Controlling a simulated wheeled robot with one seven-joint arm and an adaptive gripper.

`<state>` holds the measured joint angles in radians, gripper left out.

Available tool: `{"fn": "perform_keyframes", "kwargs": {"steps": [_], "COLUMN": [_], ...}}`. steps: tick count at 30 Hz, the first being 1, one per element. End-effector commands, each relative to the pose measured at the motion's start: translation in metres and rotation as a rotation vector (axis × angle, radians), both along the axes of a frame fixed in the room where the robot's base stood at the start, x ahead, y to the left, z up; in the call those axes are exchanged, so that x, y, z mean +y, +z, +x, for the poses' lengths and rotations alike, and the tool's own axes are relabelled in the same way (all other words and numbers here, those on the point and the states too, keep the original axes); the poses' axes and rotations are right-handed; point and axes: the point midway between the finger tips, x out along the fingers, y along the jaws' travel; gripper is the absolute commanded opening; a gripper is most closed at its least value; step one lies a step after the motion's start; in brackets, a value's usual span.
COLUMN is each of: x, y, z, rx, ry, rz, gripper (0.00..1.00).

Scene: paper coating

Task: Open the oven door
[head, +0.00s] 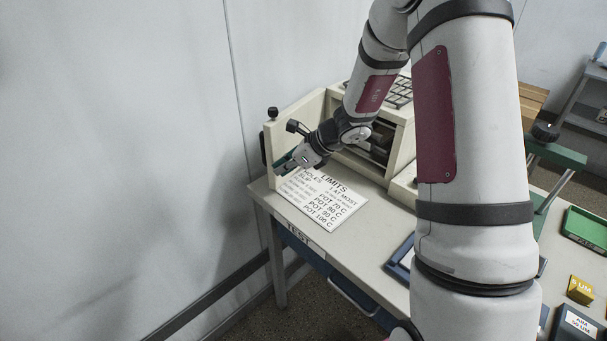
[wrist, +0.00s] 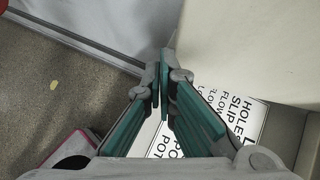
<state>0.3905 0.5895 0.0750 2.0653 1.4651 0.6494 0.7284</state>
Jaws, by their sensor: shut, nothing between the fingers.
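The oven (head: 403,135) is a cream box at the back of the table, and its dark interior shows past my arm. Its cream door (head: 298,122) stands swung open to the left, with a black knob at its free top corner. My gripper (head: 283,167) is at the inner side of the door, low near its free edge. In the wrist view the teal fingers of my gripper (wrist: 162,78) are together with nothing between them. A cream surface, likely the door (wrist: 245,45), fills the upper right there. Whether the fingers touch it I cannot tell.
A white limits sign (head: 325,198) lies on the table below my gripper; it also shows in the wrist view (wrist: 232,117). A blue tray (head: 397,262) lies at the table's front. A green tray (head: 584,229) is far right. The wall (head: 120,130) is close on the left.

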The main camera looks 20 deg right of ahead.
Motion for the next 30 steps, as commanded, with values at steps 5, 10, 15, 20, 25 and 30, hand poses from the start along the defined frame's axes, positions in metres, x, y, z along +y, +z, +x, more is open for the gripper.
{"fn": "perform_keyframes", "kwargs": {"steps": [5, 10, 15, 20, 25, 30], "x": [0.016, 0.023, 0.025, 0.025, 0.025, 0.024], "y": [-0.001, 0.000, 0.000, 0.001, 0.000, 0.001], "z": [0.021, 0.032, 0.036, 0.037, 0.036, 0.036], "rx": [-0.002, -0.001, -0.001, -0.001, -0.001, -0.001], "ry": [0.004, 0.002, 0.002, 0.001, 0.001, 0.001], "rz": [-0.001, 0.000, 0.000, 0.001, 0.001, 0.001], "gripper": [0.00, 0.00, 0.00, 0.00, 0.00, 0.00]}}
